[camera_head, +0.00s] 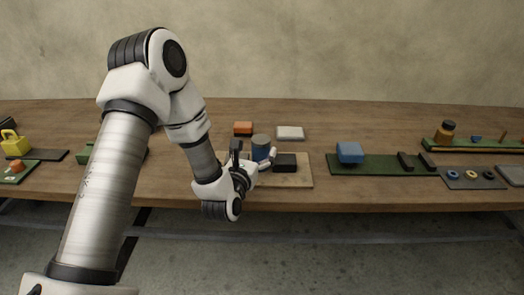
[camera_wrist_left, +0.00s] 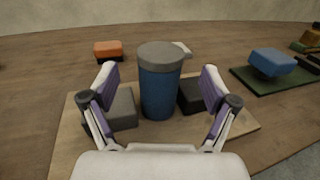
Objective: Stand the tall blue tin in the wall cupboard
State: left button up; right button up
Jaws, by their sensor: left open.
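The tall blue tin (camera_wrist_left: 160,88) with a grey lid stands upright on a light wooden board (camera_wrist_left: 72,138). In the head view the tin (camera_head: 261,150) shows just behind my left gripper (camera_head: 253,162). In the left wrist view my left gripper (camera_wrist_left: 160,90) is open, its fingers apart on the left and right of the tin. I cannot tell whether a finger touches it. A dark block (camera_wrist_left: 123,108) lies left of the tin and another dark block (camera_wrist_left: 191,95) lies right of it. No wall cupboard shows. My right gripper is not in view.
Behind the board lie an orange-topped block (camera_head: 243,128) and a pale grey block (camera_head: 290,132). To the right is a green board (camera_head: 377,169) with a blue block (camera_head: 349,152). A yellow weight-like object (camera_head: 15,145) stands at far left. Bare table lies along the back.

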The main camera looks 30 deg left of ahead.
pick_arm(q)
jog(key=x, duration=0.5)
jog(key=shift+f, duration=0.3)
jog(key=shift+s+r, duration=0.15)
jog(key=shift+s, duration=0.05)
jog(key=shift+w, duration=0.1)
jog(key=c, duration=1.5)
grip_shut()
